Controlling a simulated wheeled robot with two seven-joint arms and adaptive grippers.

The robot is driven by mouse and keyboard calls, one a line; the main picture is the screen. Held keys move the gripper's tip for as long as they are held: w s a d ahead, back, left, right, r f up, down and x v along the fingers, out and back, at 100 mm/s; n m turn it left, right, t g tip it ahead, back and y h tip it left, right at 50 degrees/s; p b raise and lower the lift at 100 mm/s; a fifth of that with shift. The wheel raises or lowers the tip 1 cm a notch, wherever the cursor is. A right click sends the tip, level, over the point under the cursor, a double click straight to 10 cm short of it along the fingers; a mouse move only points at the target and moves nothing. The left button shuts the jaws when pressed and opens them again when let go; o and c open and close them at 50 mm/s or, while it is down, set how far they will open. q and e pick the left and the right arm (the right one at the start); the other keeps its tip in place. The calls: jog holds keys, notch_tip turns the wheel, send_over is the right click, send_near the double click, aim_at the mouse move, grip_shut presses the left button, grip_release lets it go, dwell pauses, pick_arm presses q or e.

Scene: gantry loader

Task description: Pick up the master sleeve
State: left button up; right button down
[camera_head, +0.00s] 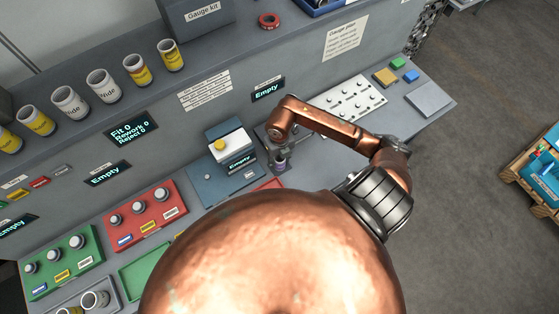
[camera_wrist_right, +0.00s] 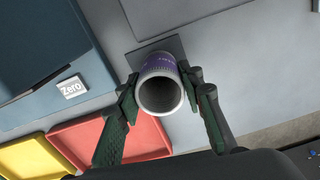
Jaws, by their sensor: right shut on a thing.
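The master sleeve (camera_wrist_right: 160,94) is a short hollow cylinder with a purple band and a pale rim. In the right wrist view its open end faces the camera, and a dark square plate (camera_wrist_right: 178,46) shows behind it. My right gripper (camera_wrist_right: 162,88) has its two fingers closed on opposite sides of the sleeve. In the head view the right gripper (camera_head: 279,158) is small and partly hidden by its arm, beside the blue gauge base. I cannot tell whether the sleeve touches the plate. My left gripper is not in view.
A blue gauge station with a yellow button (camera_head: 219,145) stands left of the gripper. Red (camera_head: 150,220) and green (camera_head: 45,276) trays with knobbed pieces lie farther left. Several labelled cups (camera_head: 104,86) stand on the back ledge. A white dotted panel (camera_head: 347,100) lies to the right.

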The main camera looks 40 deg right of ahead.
jog(key=shift+r, duration=0.5)
notch_tip(320, 180, up, 2)
jog(key=shift+w+r+b, duration=0.1)
jog(key=shift+b, duration=0.5)
jog(key=s+a+r, duration=0.2)
jog(key=s+r, duration=0.3)
jog(key=s, duration=0.1)
jog(key=s+a+r+p, duration=0.1)
jog(key=s+a+r, duration=0.2)
jog(key=s+r, duration=0.2)
jog(key=shift+s, duration=1.2)
jog(key=shift+r+p, duration=2.15)
jog(key=shift+r, duration=0.05)
